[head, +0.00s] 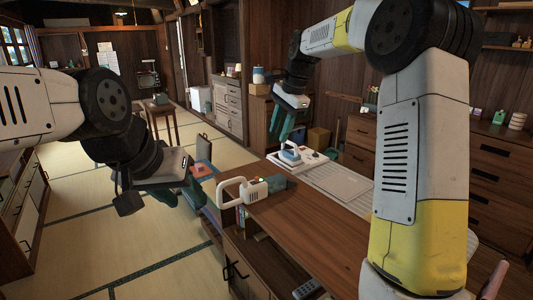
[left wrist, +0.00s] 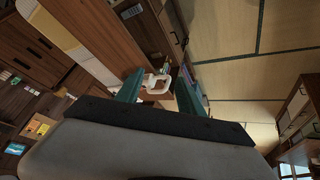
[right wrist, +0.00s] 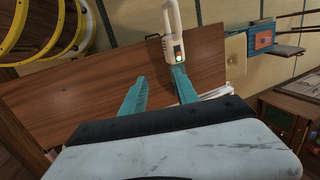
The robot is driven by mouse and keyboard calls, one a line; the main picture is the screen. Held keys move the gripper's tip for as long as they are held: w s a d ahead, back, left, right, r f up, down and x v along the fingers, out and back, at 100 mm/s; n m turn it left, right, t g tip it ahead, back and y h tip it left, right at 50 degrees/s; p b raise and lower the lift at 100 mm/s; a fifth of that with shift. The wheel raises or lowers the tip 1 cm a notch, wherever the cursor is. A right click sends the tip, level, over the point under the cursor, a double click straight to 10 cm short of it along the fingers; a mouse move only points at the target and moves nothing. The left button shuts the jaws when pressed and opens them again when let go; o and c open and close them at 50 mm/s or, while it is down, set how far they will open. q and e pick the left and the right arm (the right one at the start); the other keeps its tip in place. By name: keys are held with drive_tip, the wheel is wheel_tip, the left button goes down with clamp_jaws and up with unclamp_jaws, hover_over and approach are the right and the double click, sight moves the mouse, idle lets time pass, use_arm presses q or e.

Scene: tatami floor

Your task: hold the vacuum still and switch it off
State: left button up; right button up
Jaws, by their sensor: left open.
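The vacuum is a white handheld unit with a loop handle (head: 233,192) and a dark grey end, lying on the brown wooden counter (head: 290,222) near its left edge. A lit greenish spot shows on its body (right wrist: 178,45) in the right wrist view. My left gripper (head: 190,196) is open and empty, left of the vacuum in the head view. In the left wrist view the vacuum (left wrist: 156,84) appears between its fingertips, beyond them. My right gripper (head: 286,132) is open and empty, raised above the far part of the counter. Neither gripper touches the vacuum.
A remote (head: 305,289) is at the lower front. Tatami floor (head: 90,235) is open to the left.

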use_arm(q)
drive_tip(key=n+g+h, duration=0.4)
drive_tip(key=n+h, duration=0.8)
drive_tip(key=n, duration=0.5)
hover_over(219, 193)
drive_tip(key=s+a, duration=0.1)
drive_tip(key=s, duration=0.6)
wheel_tip(219, 193, down, 16)
drive_tip(key=w+a+f+n+t+h, duration=0.2)
drive_tip(key=w+a+f+n+t, duration=0.3)
drive_tip(key=a+f+n, duration=0.15)
drive_tip(key=shift+m, duration=0.25)
drive_tip(key=x, duration=0.8)
drive_tip(key=shift+d+f, duration=0.1)
drive_tip(key=shift+f, duration=0.2)
use_arm(e)
drive_tip(key=w+a+f+m+g+y, duration=0.1)
drive_tip(key=w+a+f+m+g, duration=0.1)
drive_tip(key=w+f+m, duration=0.5)
drive_tip(key=w+a+f, duration=0.1)
drive_tip(key=w+f, duration=0.3)
drive_tip(key=f, duration=0.2)
drive_tip(key=shift+w+a, duration=0.2)
drive_tip(key=shift+w, duration=0.05)
use_arm(q)
clamp_jaws()
